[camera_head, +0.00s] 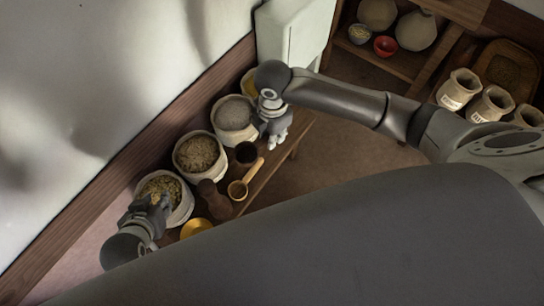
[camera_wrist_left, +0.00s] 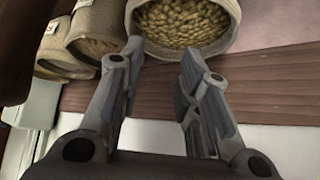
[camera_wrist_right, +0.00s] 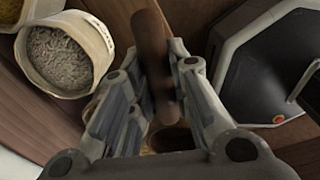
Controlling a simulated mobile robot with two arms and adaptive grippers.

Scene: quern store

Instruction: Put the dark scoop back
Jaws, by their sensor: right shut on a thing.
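My right gripper (camera_head: 272,138) is over the bench side of the grey-grain sack. It is shut on the dark scoop (camera_wrist_right: 151,45); the brown handle runs between the fingers in the right wrist view. A dark round bowl (camera_head: 246,152) shows beside the gripper in the head view and seems to be the scoop's; whether it touches the bench I cannot tell. My left gripper (camera_head: 155,205) is over the nearest sack (camera_head: 183,213). In the left wrist view its fingers (camera_wrist_left: 158,75) are apart and empty, with that sack beyond them.
A light wooden scoop (camera_head: 238,190), a dark brown turned object (camera_head: 213,200) and a yellow dish (camera_head: 196,228) are on the bench. Sacks of brown grain (camera_head: 198,153) and grey grain (camera_head: 234,114) line the wall. A shelf with pots (camera_head: 416,30) stands at the back right.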

